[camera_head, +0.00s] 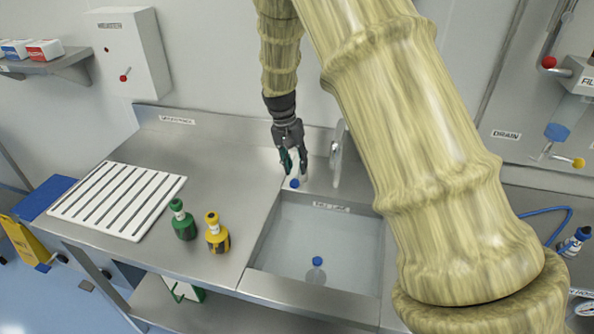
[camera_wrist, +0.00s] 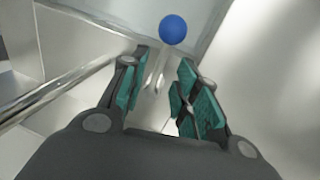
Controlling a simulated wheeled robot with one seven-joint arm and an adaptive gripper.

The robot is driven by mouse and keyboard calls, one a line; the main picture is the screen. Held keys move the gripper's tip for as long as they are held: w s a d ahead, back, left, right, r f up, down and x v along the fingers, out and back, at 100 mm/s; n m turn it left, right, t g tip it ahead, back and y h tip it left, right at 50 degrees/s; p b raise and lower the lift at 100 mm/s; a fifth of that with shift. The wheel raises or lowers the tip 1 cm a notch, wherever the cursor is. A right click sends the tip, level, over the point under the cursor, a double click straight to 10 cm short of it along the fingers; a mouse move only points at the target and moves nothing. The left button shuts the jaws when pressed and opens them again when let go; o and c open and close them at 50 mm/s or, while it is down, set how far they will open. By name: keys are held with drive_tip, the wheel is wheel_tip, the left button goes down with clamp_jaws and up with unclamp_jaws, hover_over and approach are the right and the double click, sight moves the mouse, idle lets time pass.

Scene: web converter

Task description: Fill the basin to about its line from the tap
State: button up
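The steel basin (camera_head: 262,245) is set into the counter and looks pale and hazy inside; I cannot tell the water level for sure. A small label (camera_head: 331,207) is on its back wall, too small to read. The curved metal tap (camera_head: 337,155) stands behind the basin. A small blue knob (camera_head: 294,183) is at the basin's back left corner, and a blue ball (camera_wrist: 172,29) shows beyond the fingertips in the wrist view. My gripper (camera_head: 291,168) points down just above the knob, left of the tap. Its green-padded fingers (camera_wrist: 163,62) are apart, with a pale stem-like shape seen between them.
A blue-topped piece (camera_head: 318,261) stands in the basin. Green (camera_head: 183,222) and yellow (camera_head: 217,235) bottles stand on the counter left of the basin. A white slatted rack (camera_head: 118,200) lies farther left. The counter behind the bottles is clear.

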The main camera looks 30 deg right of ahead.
wheel_tip(320, 180, up, 9)
drive_tip(key=w+a, duration=0.1)
drive_tip(key=shift+f, duration=0.2)
drive_tip(key=shift+a, duration=0.15)
idle(0.3)
